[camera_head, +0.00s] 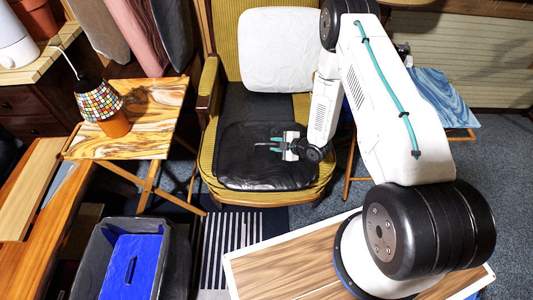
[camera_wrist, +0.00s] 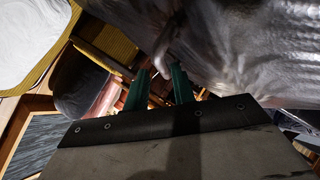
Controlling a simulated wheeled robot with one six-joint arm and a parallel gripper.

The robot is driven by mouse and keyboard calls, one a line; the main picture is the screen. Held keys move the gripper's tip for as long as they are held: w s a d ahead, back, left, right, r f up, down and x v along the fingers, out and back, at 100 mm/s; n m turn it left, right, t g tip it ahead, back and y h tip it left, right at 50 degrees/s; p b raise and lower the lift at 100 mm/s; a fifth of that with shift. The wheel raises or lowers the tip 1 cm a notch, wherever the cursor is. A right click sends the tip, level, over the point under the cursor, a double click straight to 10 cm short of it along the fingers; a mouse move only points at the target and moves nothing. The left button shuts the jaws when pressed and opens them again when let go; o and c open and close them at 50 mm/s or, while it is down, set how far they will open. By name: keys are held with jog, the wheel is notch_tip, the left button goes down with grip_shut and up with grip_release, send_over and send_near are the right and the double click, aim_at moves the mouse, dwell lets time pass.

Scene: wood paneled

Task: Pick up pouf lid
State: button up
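No thing that I can surely name as the pouf lid shows. The closest candidate is a dark, shiny, padded cushion (camera_head: 262,170) on the seat of the yellow chair in the head view. My gripper (camera_head: 271,145) is over this cushion, pointing left, its two teal fingers apart. A thin pale piece (camera_head: 260,145) shows by the fingertips. In the wrist view the fingers (camera_wrist: 160,76) stand apart, with a wrinkled grey surface (camera_wrist: 245,50) beyond them. A narrow grey tip hangs near the fingertips; I cannot tell whether it touches them.
The chair (camera_head: 209,90) has wooden arms and a white back pillow (camera_head: 281,50). A folding table (camera_head: 150,140) with a mosaic lamp (camera_head: 99,100) stands left. A grey bin (camera_head: 90,262) with a blue panel is front left. A blue-topped table (camera_head: 445,98) stands right.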

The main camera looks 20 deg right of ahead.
aim_at(268, 144)
jog(key=x, duration=0.5)
jog(key=shift+s+a, duration=0.15)
jog(key=shift+a, duration=0.25)
jog(key=shift+r, duration=0.1)
grip_shut()
dwell(0.9)
